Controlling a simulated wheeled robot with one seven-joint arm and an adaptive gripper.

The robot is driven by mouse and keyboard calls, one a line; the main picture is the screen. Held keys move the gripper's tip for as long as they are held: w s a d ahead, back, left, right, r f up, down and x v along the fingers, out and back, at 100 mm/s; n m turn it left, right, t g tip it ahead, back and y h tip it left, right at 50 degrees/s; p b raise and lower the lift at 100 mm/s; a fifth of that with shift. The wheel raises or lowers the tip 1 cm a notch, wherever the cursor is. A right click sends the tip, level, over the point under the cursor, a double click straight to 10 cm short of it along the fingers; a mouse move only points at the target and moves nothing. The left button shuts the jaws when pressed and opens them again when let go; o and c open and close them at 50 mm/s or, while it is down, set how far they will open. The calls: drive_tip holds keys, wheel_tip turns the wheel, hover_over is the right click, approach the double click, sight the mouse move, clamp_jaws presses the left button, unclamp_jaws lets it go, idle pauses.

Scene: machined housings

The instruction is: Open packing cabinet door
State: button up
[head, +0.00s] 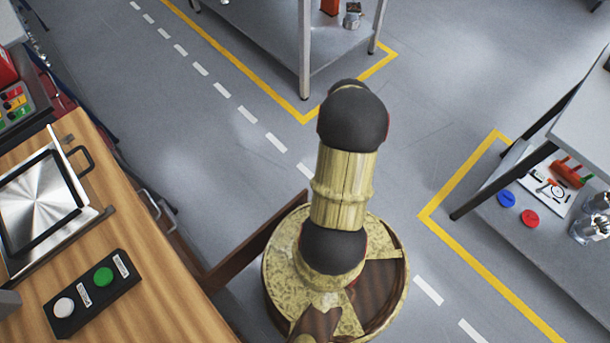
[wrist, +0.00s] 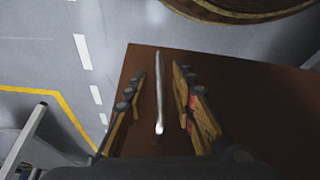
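The brown cabinet door (head: 256,240) stands out at an angle from the wooden-topped cabinet in the head view, seen nearly from its top edge. In the wrist view the door (wrist: 262,110) fills the middle and right as a dark brown panel. A slim metal bar handle (wrist: 159,100) shows on it. My gripper (wrist: 160,76) is open, with one finger on each side of the handle and a visible gap on both sides. In the head view my gripper is hidden.
The wooden worktop (head: 165,305) holds a button box (head: 92,293) and a metal-plated fixture (head: 42,203). A grey shelf table (head: 335,50) stands at the back and another (head: 560,240) at the right. The grey floor between them is clear.

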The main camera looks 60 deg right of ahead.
drive_tip(key=shift+r, duration=5)
